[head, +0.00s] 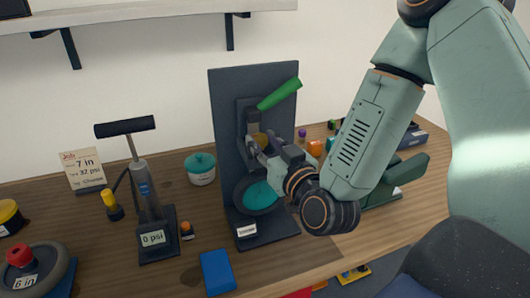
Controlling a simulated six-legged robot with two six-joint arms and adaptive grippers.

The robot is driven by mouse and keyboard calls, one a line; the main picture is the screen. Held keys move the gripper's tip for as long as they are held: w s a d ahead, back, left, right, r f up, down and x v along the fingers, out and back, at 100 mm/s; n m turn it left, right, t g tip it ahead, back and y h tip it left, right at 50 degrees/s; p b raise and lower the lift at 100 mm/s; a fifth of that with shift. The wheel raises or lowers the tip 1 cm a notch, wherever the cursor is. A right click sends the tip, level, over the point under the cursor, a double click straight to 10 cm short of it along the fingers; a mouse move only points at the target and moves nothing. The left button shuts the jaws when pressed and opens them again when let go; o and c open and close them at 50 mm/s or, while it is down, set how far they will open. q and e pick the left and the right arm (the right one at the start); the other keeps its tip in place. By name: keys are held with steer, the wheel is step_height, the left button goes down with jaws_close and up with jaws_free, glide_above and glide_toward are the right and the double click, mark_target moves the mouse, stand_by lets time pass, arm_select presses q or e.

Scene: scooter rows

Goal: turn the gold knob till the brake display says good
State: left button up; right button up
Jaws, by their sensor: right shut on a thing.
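A dark upright board (225,95) stands on the wooden bench and carries a brake fixture with a green lever (280,94) tilted up to the right. The gold knob (259,138) sits below the lever, mostly covered by my right gripper (262,150). That gripper reaches in from the right and is shut on the knob. A teal disc (261,194) with a dark rim is below it, partly behind my gripper. A small white display (246,229) is on the board's base; its text is too small to read. My left gripper is not in view.
A pump (150,195) with a "0 psi" display stands to the left. A teal-lidded pot (201,169), a job card (83,170), a blue block (217,272) and a wheel marked "6 in" (45,270) are also on the bench. A shelf (150,15) hangs above.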

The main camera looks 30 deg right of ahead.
steer(key=shift+a+f+m+h+b, duration=0.1)
steer(key=shift+a+m+h+b, duration=0.2)
steer(key=shift+m+h+b, duration=0.45)
steer(key=shift+h, duration=0.65)
steer(key=shift+a+m+g+h+b, duration=0.1)
steer(key=shift+m+g+h+b, duration=0.3)
steer(key=shift+m+g+h, duration=0.5)
steer(key=o, duration=1.1)
steer(key=shift+h, duration=0.3)
steer(key=shift+o, duration=0.2)
steer(key=shift+d+n+t+y+p, duration=0.3)
steer(key=shift+n+t+y, duration=0.3)
steer(key=shift+y, duration=0.3)
steer(key=shift+n+y+p, duration=0.4)
steer(key=shift+n+y, duration=0.05)
steer(key=shift+y, duration=0.35)
